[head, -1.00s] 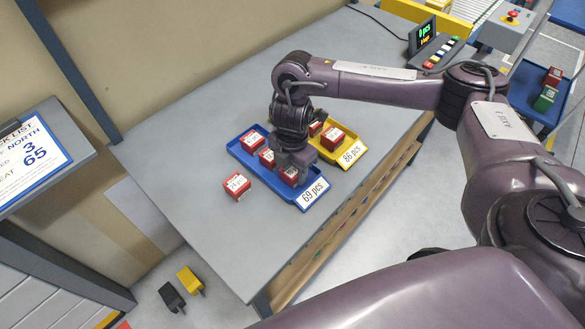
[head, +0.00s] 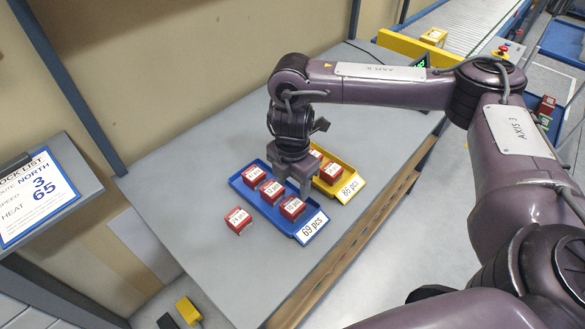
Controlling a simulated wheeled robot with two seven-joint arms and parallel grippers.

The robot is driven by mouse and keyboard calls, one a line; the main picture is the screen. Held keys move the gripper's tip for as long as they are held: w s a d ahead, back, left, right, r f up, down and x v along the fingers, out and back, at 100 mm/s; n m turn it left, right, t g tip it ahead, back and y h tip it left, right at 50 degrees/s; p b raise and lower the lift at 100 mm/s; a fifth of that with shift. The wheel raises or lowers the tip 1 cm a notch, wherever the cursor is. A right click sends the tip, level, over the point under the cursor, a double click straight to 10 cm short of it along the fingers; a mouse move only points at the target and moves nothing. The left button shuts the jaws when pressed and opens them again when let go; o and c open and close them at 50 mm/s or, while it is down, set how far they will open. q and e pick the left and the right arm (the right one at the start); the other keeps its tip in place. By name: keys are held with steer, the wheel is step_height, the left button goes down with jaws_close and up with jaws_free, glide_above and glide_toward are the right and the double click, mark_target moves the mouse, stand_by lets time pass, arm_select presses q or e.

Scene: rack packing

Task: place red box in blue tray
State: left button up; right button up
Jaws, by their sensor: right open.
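The blue tray (head: 270,211) lies on the grey table with a "69 pcs" label on its front end. Three red boxes sit in it in a row: a rear one (head: 254,175), a middle one (head: 271,191) and a front one (head: 292,208). Another red box (head: 239,220) stands on the bare table just left of the tray. My right gripper (head: 293,184) is open and empty, pointing down over the tray's right side, behind the front box in the picture. Its exact height above the tray is hard to tell. My left gripper is not in view.
A yellow tray (head: 349,191) labelled "86 pcs" stands right beside the blue one and holds red boxes (head: 331,171), partly hidden by my gripper. The table (head: 190,160) is clear at left and front. A conveyor (head: 470,28) runs at the back right.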

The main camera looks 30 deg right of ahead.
steer(key=shift+r, duration=1.7)
